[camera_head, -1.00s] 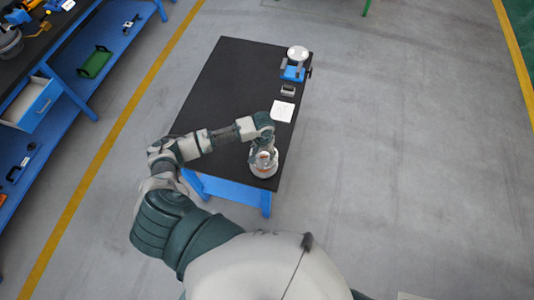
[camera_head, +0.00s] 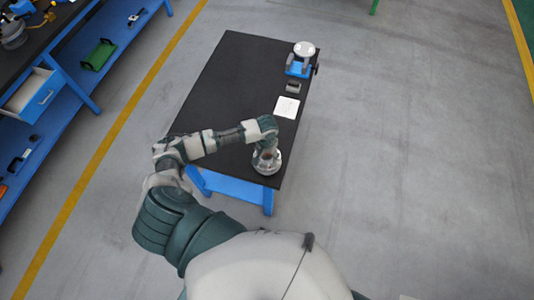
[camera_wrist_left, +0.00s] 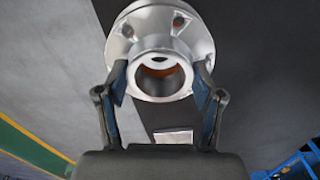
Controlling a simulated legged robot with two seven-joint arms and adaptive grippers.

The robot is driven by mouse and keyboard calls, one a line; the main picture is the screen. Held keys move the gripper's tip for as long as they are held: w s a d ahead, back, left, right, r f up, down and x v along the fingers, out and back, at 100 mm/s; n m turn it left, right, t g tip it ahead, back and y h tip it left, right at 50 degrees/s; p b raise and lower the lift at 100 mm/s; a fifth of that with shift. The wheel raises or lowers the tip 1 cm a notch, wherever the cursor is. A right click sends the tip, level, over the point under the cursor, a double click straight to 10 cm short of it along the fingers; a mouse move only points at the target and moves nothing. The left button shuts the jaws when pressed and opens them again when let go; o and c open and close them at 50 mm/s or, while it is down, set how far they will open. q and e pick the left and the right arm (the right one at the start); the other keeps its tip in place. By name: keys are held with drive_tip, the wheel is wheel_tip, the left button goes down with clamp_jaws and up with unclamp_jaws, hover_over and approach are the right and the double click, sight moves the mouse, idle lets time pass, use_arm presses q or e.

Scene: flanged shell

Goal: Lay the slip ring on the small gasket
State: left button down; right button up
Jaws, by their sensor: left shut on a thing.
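A silver flanged shell (camera_head: 267,167) stands near the front right corner of the black table. In the left wrist view its wide flange with bolt holes (camera_wrist_left: 155,22) shows behind my fingers. My left gripper (camera_wrist_left: 160,78) has its two blue-padded fingers on either side of a silver round collar, which I take as the slip ring (camera_wrist_left: 142,86). The gripper is shut on it. The join between this ring and the shell is hard to see. Some orange shows inside the bore; I cannot tell whether it is the small gasket. In the head view my left gripper (camera_head: 267,149) is over the shell. My right gripper is out of view.
The black table (camera_head: 225,90) has free room on its left and middle. A white sheet (camera_head: 287,107), a small dark block (camera_head: 293,87) and a blue fixture with a pale round top (camera_head: 304,49) line its right side. A blue workbench (camera_head: 75,85) stands at the far left.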

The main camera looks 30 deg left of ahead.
use_arm(q)
drive_tip(key=shift+f, duration=0.45)
idle(0.3)
drive_tip(key=shift+c, duration=0.8)
unclamp_jaws()
drive_tip(key=shift+o, duration=0.4)
drive_tip(key=shift+s+f, duration=0.1)
